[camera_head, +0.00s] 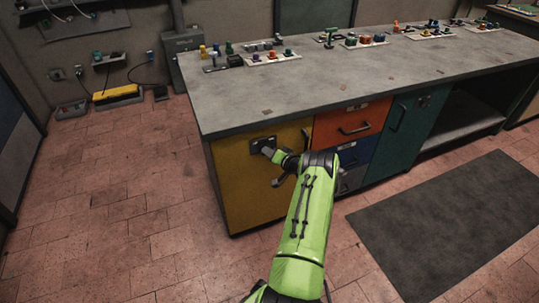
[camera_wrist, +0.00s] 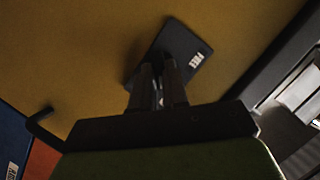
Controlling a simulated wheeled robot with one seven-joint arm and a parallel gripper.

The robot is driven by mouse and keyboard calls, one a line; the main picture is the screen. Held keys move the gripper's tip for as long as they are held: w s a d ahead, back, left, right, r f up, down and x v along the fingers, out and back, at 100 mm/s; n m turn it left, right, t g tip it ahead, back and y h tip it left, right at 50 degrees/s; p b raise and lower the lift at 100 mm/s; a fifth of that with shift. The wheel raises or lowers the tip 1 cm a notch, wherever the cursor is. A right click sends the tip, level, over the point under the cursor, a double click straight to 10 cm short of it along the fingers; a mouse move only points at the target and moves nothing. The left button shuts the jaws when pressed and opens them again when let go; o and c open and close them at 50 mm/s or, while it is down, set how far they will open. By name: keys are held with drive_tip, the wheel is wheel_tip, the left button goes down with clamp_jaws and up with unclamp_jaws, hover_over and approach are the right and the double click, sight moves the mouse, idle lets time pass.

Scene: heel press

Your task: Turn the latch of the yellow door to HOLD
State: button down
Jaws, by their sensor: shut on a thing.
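The yellow door (camera_head: 245,195) is at the left end of the workbench cabinet and looks closed. Its dark latch plate (camera_head: 258,141) is near the top of the door. In the wrist view the latch plate (camera_wrist: 178,42) appears tilted, with a small white label that seems to read FREE (camera_wrist: 197,60). My gripper (camera_head: 270,151) is at the plate. In the wrist view my gripper (camera_wrist: 158,88) has its fingers close together, shut on the latch. The latch itself is mostly hidden between the fingers, and so is its exact angle. The plate's lower end is covered.
The yellow door's dark handle (camera_wrist: 42,127) is beside my gripper. An orange drawer (camera_head: 350,124), a blue drawer (camera_head: 358,153) and a teal door (camera_head: 405,130) are to the right. The worktop (camera_head: 300,90) is above. The floor (camera_head: 120,200) at left is clear.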

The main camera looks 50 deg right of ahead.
idle(0.5)
drive_tip(key=c, duration=1.1)
unclamp_jaws()
drive_tip(key=shift+c, duration=0.2)
drive_tip(key=shift+s, duration=0.1)
drive_tip(key=p+v, duration=0.4)
drive_tip(key=v, duration=1.1)
drive_tip(key=shift+s+p, duration=0.35)
drive_tip(key=shift+f, duration=0.1)
